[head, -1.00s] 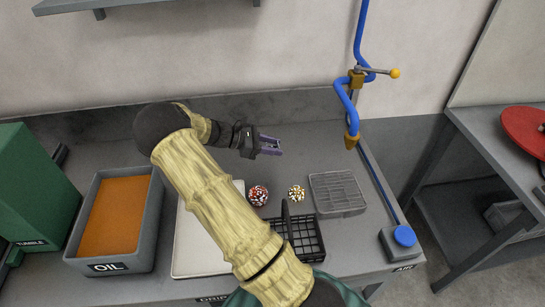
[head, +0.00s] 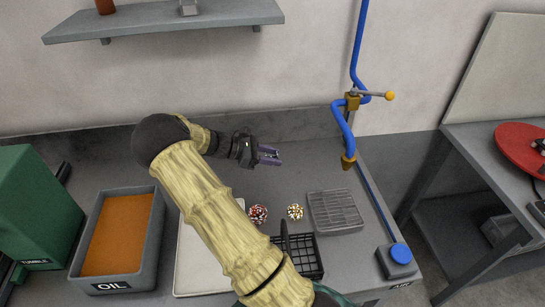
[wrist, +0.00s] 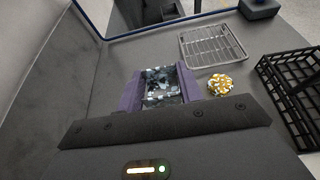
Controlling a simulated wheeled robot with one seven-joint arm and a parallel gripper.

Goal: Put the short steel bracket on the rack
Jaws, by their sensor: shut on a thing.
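My gripper (head: 270,155) is over the back of the bench, left of and behind the rack. In the wrist view its two purple fingers (wrist: 161,88) are shut on a mottled blue-grey metal piece, which looks like the short steel bracket (wrist: 162,86). The bracket's full shape cannot be made out, and it is too small to tell in the head view. The rack (head: 335,211) is a grey wire grid in a shallow tray on the right of the bench. It also shows in the wrist view (wrist: 212,45), ahead and right of the fingers, with nothing on it.
A red-white speckled ball (head: 258,214) and a yellow-white one (head: 295,211) lie near a black wire basket (head: 312,258) with an upright handle. An orange-filled oil tub (head: 80,250) stands left. A blue pipe with a nozzle (head: 348,160) hangs behind the rack.

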